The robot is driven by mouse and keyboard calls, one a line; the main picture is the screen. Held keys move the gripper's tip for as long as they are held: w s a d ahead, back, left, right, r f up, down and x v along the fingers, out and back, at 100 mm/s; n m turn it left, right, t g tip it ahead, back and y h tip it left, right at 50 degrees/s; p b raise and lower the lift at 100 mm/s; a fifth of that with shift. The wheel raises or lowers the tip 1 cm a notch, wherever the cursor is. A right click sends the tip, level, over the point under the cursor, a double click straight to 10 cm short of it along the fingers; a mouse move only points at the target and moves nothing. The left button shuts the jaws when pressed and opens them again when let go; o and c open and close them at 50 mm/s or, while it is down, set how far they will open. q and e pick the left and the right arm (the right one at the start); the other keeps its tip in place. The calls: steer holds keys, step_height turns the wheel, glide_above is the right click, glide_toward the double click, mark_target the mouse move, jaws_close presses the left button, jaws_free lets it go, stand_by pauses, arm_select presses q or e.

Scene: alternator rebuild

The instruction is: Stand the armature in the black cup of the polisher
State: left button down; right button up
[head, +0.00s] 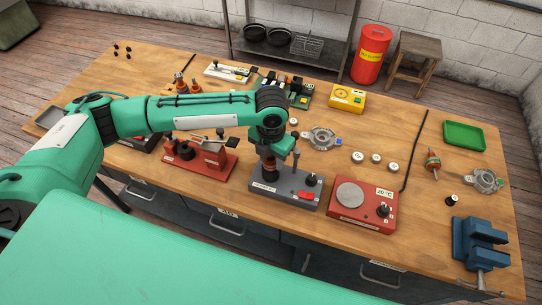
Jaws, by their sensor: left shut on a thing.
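The polisher (285,194) is a grey box with a red button, a knob and an upright post, near the front edge of the bench. Its black cup (268,173) is at its left end, partly hidden. My left gripper (269,145) points down over that end and is shut on the armature (269,162), a dark part with a copper-brown band. The armature looks upright, right at the cup. I cannot tell whether its lower end is inside the cup or just above it. My right gripper is not in view.
A red fixture (205,165) stands left of the polisher and a red hot plate (352,205) right of it. Behind are a metal housing (322,139) and a yellow meter (347,98). A blue vise (475,243) is at the right front corner.

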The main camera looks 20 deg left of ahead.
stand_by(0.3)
arm_select(q)
steer(key=c, duration=0.7)
jaws_free()
steer(key=shift+f, duration=0.1)
steer(key=shift+c, duration=0.2)
step_height(320, 180, up, 8)
steer(key=p, duration=0.8)
